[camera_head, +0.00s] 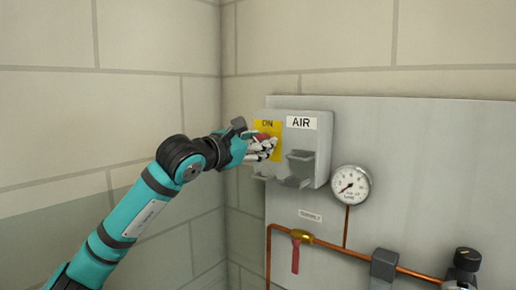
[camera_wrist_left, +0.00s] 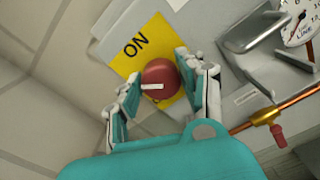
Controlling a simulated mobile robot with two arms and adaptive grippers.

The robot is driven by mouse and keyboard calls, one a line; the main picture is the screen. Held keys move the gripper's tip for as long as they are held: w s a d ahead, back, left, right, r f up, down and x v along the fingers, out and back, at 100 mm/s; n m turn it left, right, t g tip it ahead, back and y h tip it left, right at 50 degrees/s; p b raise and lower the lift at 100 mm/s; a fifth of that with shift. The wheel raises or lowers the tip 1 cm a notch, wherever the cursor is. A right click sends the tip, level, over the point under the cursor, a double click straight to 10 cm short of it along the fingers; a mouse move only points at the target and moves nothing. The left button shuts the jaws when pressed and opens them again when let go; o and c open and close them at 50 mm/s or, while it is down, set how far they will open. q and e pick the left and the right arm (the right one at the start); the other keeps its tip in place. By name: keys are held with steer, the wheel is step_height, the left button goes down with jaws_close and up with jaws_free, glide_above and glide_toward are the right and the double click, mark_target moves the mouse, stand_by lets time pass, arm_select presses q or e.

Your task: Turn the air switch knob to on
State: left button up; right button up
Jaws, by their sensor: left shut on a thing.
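The air switch is a grey box (camera_head: 322,158) on the wall panel, with a white "AIR" label (camera_head: 302,122) and a yellow plate (camera_head: 268,127) marked "ON". The red round knob (camera_wrist_left: 160,79) sits on the yellow plate, with a white bar across its face. In the head view the knob (camera_head: 262,136) is mostly hidden by my gripper. My left gripper (camera_head: 264,146) is at the box's front face, shut on the knob. In the left wrist view its fingers (camera_wrist_left: 158,88) stand on either side of the knob. My right gripper is not in view.
Grey brackets (camera_head: 300,162) stick out beside the knob. A round pressure gauge (camera_head: 350,185), a copper pipe (camera_head: 345,228) and a valve with a red handle (camera_head: 295,256) are lower on the panel. A brick wall (camera_head: 140,105) is at the left.

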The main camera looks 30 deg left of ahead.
arm_select(q)
steer(key=shift+d+f+m+b, duration=0.1)
steer(key=shift+m+b, duration=0.3)
steer(key=shift+m, duration=2.15)
steer(key=shift+d+f+m+b, duration=0.1)
steer(key=shift+m+b, duration=0.25)
steer(key=shift+m, duration=2.2)
steer(key=o, duration=1.2)
steer(key=shift+s+a, duration=0.15)
steer(key=shift+s, duration=1.85)
steer(key=shift+s+a, duration=0.2)
steer(key=shift+s, duration=1.85)
steer(key=shift+s+a, duration=0.15)
steer(key=shift+s, duration=1.85)
